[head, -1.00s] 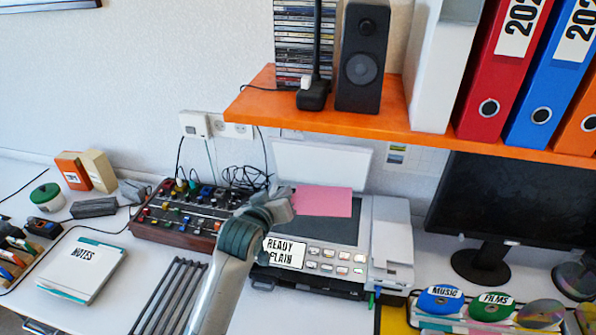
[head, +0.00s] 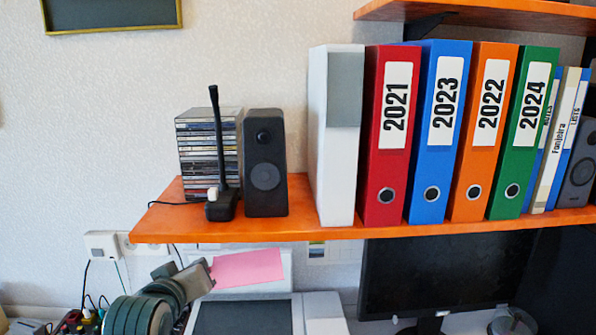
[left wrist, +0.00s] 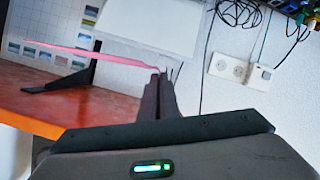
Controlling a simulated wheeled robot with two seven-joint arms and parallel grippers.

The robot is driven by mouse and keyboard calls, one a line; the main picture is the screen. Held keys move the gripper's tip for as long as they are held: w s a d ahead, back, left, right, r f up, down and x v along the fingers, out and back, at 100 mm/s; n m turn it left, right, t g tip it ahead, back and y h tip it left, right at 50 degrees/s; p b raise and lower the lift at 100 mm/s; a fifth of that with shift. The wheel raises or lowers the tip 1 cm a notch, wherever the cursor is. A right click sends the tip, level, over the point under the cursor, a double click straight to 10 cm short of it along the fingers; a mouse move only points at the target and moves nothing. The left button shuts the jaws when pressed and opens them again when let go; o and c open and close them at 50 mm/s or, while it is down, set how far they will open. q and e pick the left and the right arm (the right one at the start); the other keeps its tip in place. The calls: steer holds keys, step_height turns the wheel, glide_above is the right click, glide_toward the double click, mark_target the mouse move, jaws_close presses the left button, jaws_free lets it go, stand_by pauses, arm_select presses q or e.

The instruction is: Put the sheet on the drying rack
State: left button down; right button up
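The pink sheet (head: 247,267) is held by one end in my left gripper (head: 208,272), just below the shelf's front edge in the head view. It extends to the right, roughly flat and slightly tilted. In the left wrist view the sheet (left wrist: 95,53) shows as a thin, almost edge-on strip from the closed fingers (left wrist: 162,78) to the left. My right gripper is not in view. No drying rack can be made out in the current views.
The orange shelf (head: 300,230) carries a black speaker (head: 265,165), CD stack (head: 205,140), black stand (head: 220,200) and several binders (head: 432,130). Below are the flatbed device (head: 243,318) and monitor (head: 420,275). In the wrist view, the orange shelf (left wrist: 50,100) lies near the sheet. Outlets (left wrist: 228,67) and cables hang alongside.

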arm_select(q)
steer(key=shift+s+d+r, duration=0.1)
steer(key=shift+s+r, duration=0.35)
steer(key=shift+r, duration=0.2)
steer(key=shift+s+r, duration=0.4)
steer(key=shift+r, duration=0.2)
steer(key=shift+w+f, duration=0.15)
steer(key=shift+f, duration=0.05)
